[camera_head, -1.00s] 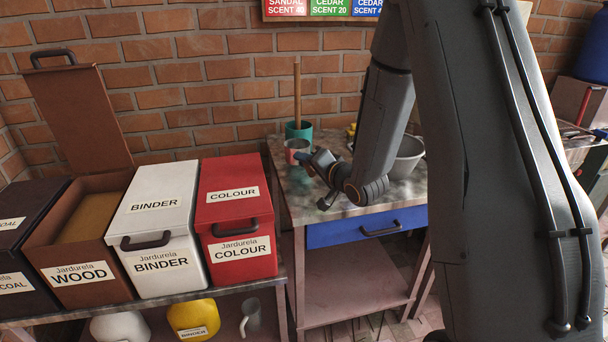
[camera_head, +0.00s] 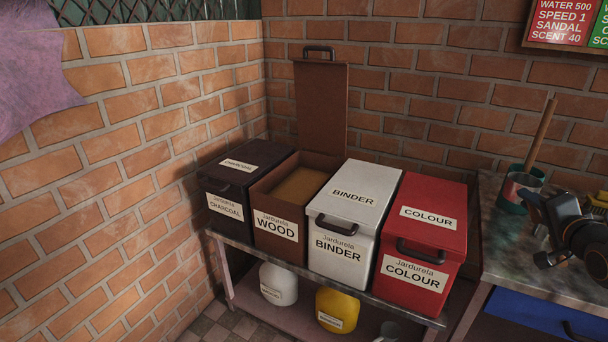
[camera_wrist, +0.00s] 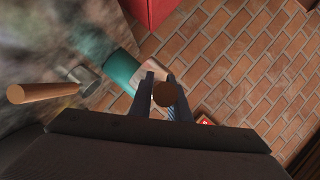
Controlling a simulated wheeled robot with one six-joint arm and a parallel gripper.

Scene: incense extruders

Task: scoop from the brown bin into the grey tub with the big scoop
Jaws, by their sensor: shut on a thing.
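The brown bin (camera_head: 279,232), labelled WOOD, stands between the charcoal bin and the white binder bin. Its lid (camera_head: 321,108) is raised, and tan powder (camera_head: 302,185) shows inside. My gripper (camera_wrist: 163,84) is over the bench at right, well away from the bin. It is shut on what looks like the big scoop, with a round brown handle end (camera_wrist: 165,95) between the fingers. A pinkish, shiny cup shape (camera_head: 519,187) beyond the fingers looks like its bowl; its contents are hidden. No grey tub can be made out in the current views.
A charcoal bin (camera_head: 222,205), white binder bin (camera_head: 338,250) and red colour bin (camera_head: 415,275) share the low bench. A teal pot (camera_head: 511,204) with a wooden stick (camera_head: 542,133) stands close to my gripper. A brick wall is behind.

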